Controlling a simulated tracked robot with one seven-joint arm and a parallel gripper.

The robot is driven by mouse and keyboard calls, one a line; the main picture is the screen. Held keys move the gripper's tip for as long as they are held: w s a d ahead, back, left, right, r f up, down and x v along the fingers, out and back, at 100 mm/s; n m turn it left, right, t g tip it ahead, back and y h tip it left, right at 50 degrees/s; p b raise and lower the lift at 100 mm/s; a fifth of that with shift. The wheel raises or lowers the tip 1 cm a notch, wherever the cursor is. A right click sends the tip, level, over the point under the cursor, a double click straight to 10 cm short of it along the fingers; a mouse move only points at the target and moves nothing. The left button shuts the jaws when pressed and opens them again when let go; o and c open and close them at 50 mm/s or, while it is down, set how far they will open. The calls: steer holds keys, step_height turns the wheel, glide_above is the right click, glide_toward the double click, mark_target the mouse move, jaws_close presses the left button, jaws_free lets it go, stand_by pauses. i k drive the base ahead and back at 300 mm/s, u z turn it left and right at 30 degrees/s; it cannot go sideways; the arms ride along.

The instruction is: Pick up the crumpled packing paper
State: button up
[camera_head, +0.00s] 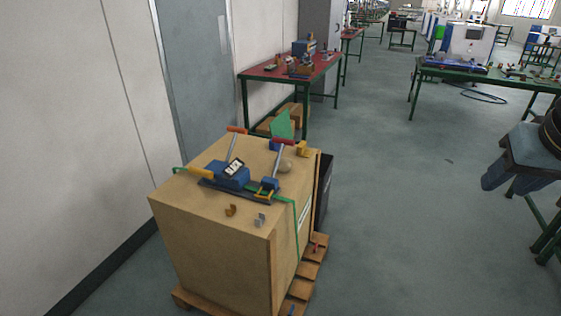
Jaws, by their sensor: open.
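A small rounded beige lump (285,166), which looks like the crumpled packing paper, sits on top of the large cardboard box (188,203) near its back right side. It is too small to make out its creases. My gripper (508,188) is at the right edge of the view, with its two dark blue fingers spread and pointing down. It is open and empty, far to the right of the box and apart from it.
A blue strapping tool (229,176) with orange and red handles lies beside the lump, with a green strap (296,230). The box stands on a wooden pallet (314,262). A red-topped table (265,74) stands behind. Floor (400,220) is clear between.

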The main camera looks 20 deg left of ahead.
mark_target(285, 166)
steer(key=i, duration=0.9)
steer(key=z, duration=0.05)
